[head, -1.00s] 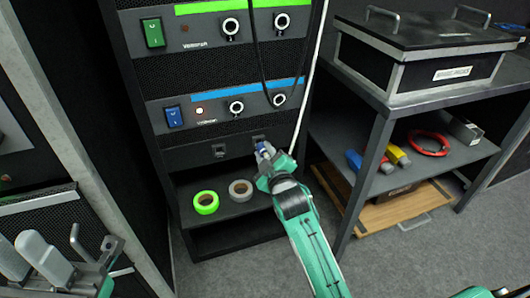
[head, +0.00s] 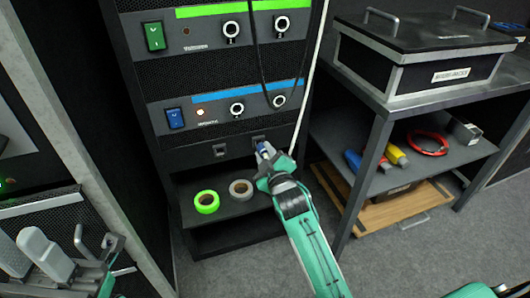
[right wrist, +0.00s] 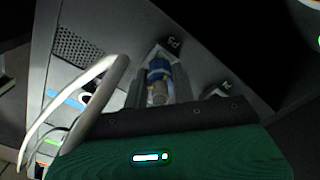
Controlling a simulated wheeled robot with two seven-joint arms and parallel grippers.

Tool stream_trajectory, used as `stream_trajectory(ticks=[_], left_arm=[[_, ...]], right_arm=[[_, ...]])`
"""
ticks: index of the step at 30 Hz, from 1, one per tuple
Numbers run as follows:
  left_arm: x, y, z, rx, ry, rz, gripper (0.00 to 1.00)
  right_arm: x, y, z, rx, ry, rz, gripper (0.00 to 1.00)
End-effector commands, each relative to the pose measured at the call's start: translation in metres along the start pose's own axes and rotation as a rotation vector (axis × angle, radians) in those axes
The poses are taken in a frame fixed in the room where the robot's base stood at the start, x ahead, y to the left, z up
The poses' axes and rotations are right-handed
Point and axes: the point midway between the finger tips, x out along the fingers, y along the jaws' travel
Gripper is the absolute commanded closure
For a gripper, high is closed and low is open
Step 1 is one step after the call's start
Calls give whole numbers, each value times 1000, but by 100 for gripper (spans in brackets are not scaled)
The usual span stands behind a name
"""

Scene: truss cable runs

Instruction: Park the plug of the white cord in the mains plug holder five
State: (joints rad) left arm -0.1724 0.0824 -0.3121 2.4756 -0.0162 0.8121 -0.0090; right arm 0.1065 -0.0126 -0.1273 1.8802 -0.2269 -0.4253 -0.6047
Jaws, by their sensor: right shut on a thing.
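My right gripper (head: 266,154) is shut on a blue plug at the front of the rack's lower panel. In the right wrist view the blue and grey plug (right wrist: 158,78) lies between the fingers, right at the holder marked P5 (right wrist: 174,43). I cannot tell whether the plug is inside the holder or just in front of it. The white cord (head: 309,85) hangs down the rack's right side; it also curves past the gripper in the right wrist view (right wrist: 62,105). Grey parts of what seems my left gripper (head: 62,262) show at the lower left; its jaws are unclear.
A neighbouring holder (head: 220,151) sits left on the same panel, marked P4 in the right wrist view (right wrist: 222,90). Green tape (head: 206,201) and grey tape (head: 241,189) lie on the shelf below. Black cords (head: 262,60) hang above. A metal table (head: 375,135) stands right.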

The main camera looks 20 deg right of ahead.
Motion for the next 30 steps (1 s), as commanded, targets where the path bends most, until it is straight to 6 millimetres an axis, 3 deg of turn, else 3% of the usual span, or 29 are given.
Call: stream_trajectory(ticks=[30], left_arm=[[10,-1,-1,1,1,-1,68]], right_arm=[[8,0,0,0,0,0,97]])
